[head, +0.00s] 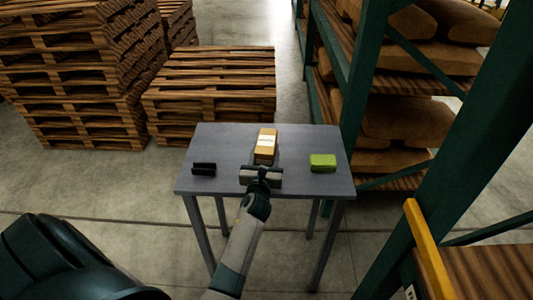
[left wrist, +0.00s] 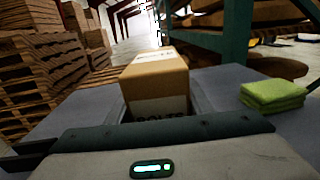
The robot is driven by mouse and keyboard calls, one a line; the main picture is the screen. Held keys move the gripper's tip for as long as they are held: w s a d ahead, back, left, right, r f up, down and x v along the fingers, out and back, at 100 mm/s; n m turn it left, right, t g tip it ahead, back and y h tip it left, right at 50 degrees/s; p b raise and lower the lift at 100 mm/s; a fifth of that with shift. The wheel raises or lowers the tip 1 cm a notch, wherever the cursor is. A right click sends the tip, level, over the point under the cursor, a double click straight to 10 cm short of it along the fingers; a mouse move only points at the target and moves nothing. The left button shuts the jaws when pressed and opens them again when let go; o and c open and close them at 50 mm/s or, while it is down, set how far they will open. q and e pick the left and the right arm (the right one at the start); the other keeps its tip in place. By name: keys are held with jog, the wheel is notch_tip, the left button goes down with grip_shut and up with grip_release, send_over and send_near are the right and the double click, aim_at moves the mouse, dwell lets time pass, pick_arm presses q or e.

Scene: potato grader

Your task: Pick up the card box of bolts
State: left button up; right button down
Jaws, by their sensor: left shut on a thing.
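The card box of bolts (head: 266,144) is a small tan box with a white label on the grey table (head: 220,145). In the left wrist view the box (left wrist: 155,78) is straight ahead, with part of the word on its label showing above the gripper body. My left gripper (head: 262,170) is at the near end of the box, shut on it. The gripper body hides the lower part of the box, so I cannot tell whether it touches the table. My right gripper is not in view.
A folded green cloth (head: 323,162) lies at the table's right, and a small black object (head: 204,169) at its left. Stacked wooden pallets (head: 210,90) stand behind. A green rack (head: 352,90) with sacks stands close on the right.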

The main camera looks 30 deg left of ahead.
aim_at(268, 141)
pick_arm(q)
jog(key=r, duration=0.3)
jog(key=shift+d+r, duration=0.25)
jog(key=shift+d, duration=0.15)
jog(key=s+d+r, duration=0.1)
jog(key=d+r, duration=0.2)
jog(key=d, duration=0.2)
jog(key=s+d+r+b, duration=0.1)
jog(key=d+r, duration=0.2)
jog(key=d, duration=0.2)
jog(key=shift+d+r, duration=0.25)
jog(key=shift+d, duration=0.15)
jog(key=s+d+m+t+h, duration=0.1)
jog(key=s+d+h, duration=0.3)
jog(key=s, duration=0.6)
jog(key=s+d+m+h, duration=0.3)
jog(key=s+d, duration=0.3)
jog(key=s, duration=0.4)
jog(key=shift+s+f+m+t+h, duration=0.2)
jog(key=shift+s+m+t+h, duration=0.2)
jog(key=shift+m, duration=0.2)
